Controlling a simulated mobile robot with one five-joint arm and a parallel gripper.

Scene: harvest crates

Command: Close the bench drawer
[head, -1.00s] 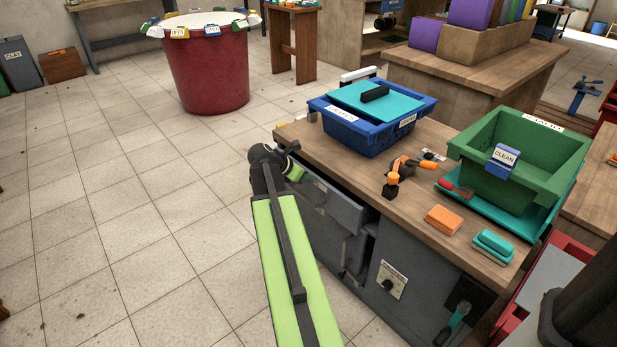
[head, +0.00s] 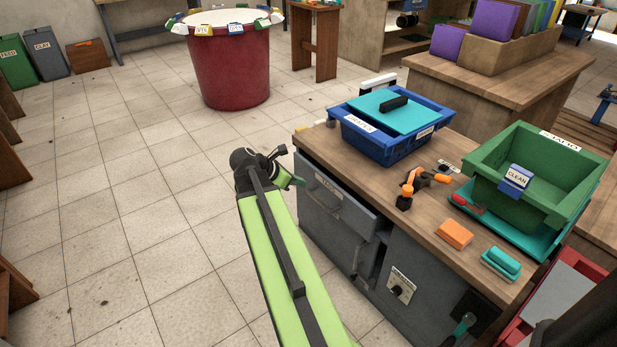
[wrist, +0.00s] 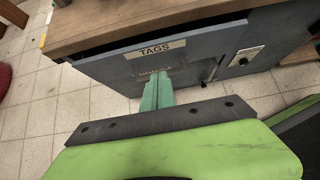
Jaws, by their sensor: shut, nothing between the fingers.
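The bench drawer (head: 338,203) has a grey front and is under the left part of the wooden bench top. Its front stands out a little from the bench, so it is partly open. In the wrist view, the drawer front (wrist: 205,48) carries a "TAGS" label and fills the upper middle. My gripper (head: 293,181) is just left of the drawer front in the head view. Its green fingers (wrist: 157,88) are shut and empty, pointing at the front below the label. I cannot tell whether they touch it.
A blue crate with a teal lid (head: 349,129), a green crate (head: 478,172), an orange block (head: 454,234) and an orange-handled tool (head: 407,190) are on the bench top. A red tub (head: 228,77) stands farther back. The tiled floor to the left is clear.

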